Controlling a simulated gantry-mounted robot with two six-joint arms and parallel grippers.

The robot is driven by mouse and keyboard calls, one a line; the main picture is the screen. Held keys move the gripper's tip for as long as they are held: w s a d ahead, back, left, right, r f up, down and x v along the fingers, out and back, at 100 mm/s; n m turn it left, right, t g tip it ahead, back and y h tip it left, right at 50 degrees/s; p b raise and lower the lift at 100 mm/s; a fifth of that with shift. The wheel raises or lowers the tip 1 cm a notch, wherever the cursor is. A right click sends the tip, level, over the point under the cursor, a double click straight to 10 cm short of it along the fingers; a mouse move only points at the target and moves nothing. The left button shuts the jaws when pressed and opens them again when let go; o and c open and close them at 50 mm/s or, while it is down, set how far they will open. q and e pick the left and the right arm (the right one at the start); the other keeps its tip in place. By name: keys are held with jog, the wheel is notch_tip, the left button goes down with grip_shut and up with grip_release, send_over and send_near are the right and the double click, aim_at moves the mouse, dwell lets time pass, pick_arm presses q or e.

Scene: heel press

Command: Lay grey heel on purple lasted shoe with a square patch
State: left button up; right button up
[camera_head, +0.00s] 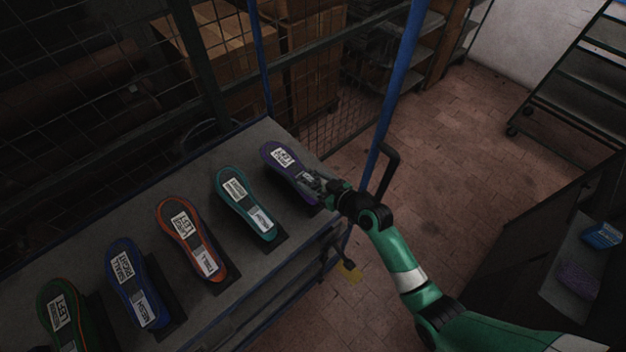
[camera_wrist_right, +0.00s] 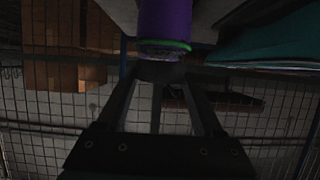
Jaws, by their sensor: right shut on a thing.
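The purple lasted shoe (camera_head: 292,170) lies at the right end of the row on the bench, with a white square-looking label near its far end. My right gripper (camera_head: 318,184) is at the near end of this shoe, shut on a dark grey piece that looks like the heel. In the right wrist view the purple shoe (camera_wrist_right: 165,20) with its green edge is right at the fingertips, against the dark rounded grey heel (camera_wrist_right: 160,71). Whether heel and shoe touch I cannot tell. My left gripper is out of view.
To the left on the bench (camera_head: 225,150) stand a teal shoe (camera_head: 243,200), an orange shoe (camera_head: 187,235), a blue shoe (camera_head: 130,282) and a green shoe (camera_head: 60,310). A blue post (camera_head: 395,95) and mesh fence stand behind. The floor to the right is open.

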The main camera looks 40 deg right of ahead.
jog(key=shift+f+b, duration=0.6)
dwell(0.7)
jog(key=o, duration=1.4)
jog(key=p+v, duration=0.1)
jog(key=v, duration=1)
jog(key=shift+s+r, duration=0.15)
jog(key=shift+s, duration=0.15)
